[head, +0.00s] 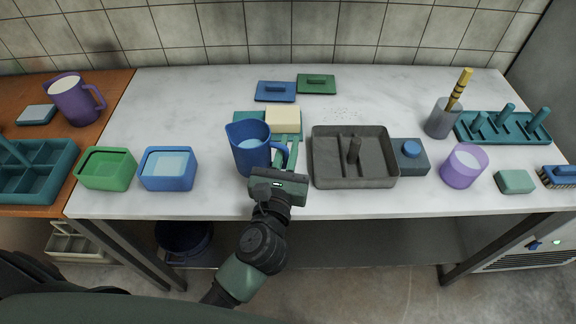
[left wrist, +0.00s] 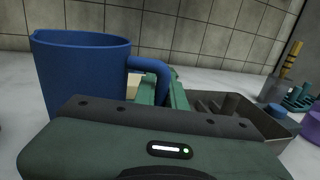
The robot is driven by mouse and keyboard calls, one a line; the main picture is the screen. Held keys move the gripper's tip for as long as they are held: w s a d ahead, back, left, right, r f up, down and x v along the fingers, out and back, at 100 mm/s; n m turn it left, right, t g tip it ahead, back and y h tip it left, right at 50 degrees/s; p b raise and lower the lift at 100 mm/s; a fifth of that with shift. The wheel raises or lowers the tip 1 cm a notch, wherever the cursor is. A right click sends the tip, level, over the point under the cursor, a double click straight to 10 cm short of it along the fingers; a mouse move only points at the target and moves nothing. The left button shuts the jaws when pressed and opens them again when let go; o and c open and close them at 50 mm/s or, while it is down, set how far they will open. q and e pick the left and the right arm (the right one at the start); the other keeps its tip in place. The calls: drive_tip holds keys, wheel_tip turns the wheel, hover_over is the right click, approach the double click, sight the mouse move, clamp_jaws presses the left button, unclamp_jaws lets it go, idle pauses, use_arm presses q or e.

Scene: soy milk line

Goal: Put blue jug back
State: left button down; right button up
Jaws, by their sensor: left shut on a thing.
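The blue jug (head: 248,158) is upright at the front middle of the white counter, with pale contents showing inside. In the left wrist view the jug (left wrist: 82,75) stands large at the left, its handle (left wrist: 158,75) toward the right. My left gripper (head: 285,160) is shut on the jug's handle, reaching in from the front. The gripper body hides the lower part of the handle and the jug's base in the wrist view. I cannot tell whether the jug touches the counter. My right gripper is not in view.
A grey tray (head: 375,182) is close right of the gripper. A cream block (head: 283,116) on a green base is behind the jug. Blue (head: 168,182) and green (head: 105,182) tubs stand left. A purple jug (head: 75,100) is on the wooden counter. Bare counter lies between the blue tub and jug.

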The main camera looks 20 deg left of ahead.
use_arm(q)
drive_tip(key=shift+f+b, duration=0.85)
drive_tip(key=shift+f, duration=1.7)
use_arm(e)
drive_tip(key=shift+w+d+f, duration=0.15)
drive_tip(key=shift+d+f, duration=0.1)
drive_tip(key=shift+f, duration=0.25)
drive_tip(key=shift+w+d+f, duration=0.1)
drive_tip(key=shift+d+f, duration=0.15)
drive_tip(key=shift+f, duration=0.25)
use_arm(q)
drive_tip(key=shift+f, duration=0.2)
drive_tip(key=c, duration=1.5)
unclamp_jaws()
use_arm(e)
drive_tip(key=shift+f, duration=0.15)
use_arm(q)
drive_tip(key=shift+r, duration=0.1)
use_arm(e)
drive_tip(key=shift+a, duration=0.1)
